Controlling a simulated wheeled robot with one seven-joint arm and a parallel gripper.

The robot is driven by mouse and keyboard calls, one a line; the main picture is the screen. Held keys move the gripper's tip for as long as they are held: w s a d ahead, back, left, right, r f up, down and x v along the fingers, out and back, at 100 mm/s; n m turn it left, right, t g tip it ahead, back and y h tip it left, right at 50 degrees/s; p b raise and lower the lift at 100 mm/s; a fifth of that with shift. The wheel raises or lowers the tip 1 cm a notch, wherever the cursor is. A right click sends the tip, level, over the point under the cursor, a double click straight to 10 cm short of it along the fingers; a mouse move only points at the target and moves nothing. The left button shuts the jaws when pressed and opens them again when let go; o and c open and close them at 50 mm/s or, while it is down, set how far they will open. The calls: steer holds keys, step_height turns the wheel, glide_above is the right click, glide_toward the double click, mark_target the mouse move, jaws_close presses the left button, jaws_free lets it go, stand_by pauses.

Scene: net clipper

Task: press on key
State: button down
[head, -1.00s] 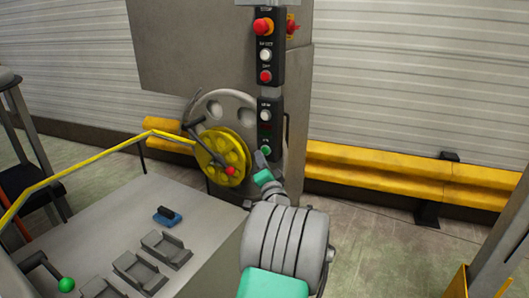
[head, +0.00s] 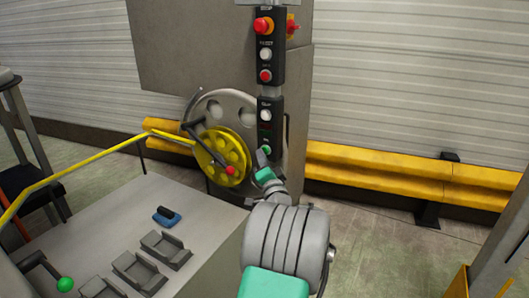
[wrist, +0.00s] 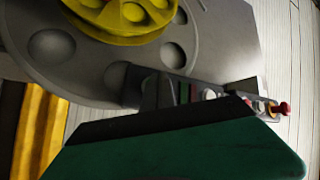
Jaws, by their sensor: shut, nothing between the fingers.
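A dark vertical control panel is mounted on the grey machine. Its lower box (head: 271,119) has a white button (head: 266,115) near the top and a green button (head: 266,143) near the bottom. Its upper box (head: 265,50) has a red mushroom knob, a white button and a red button. The labels are too small to read. My gripper (head: 262,157) is shut and empty, its tip just below the green button. I cannot tell whether it touches the panel. In the wrist view my gripper covers the lower half and partly hides the panel (wrist: 209,94).
A grey disc with a yellow wheel (head: 220,155) and a red-knobbed crank is left of the panel. A grey table (head: 195,215) with a blue-based block (head: 167,216) and several trays is at lower left. A yellow guard rail (head: 400,175) runs behind on the right.

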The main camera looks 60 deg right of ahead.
steer(key=shift+d, duration=0.4)
stand_by(0.3)
steer(key=shift+a, duration=0.8)
steer(key=shift+a, duration=0.1)
steer(key=a, duration=0.5)
steer(key=shift+s, duration=0.25)
steer(key=shift+d, duration=0.1)
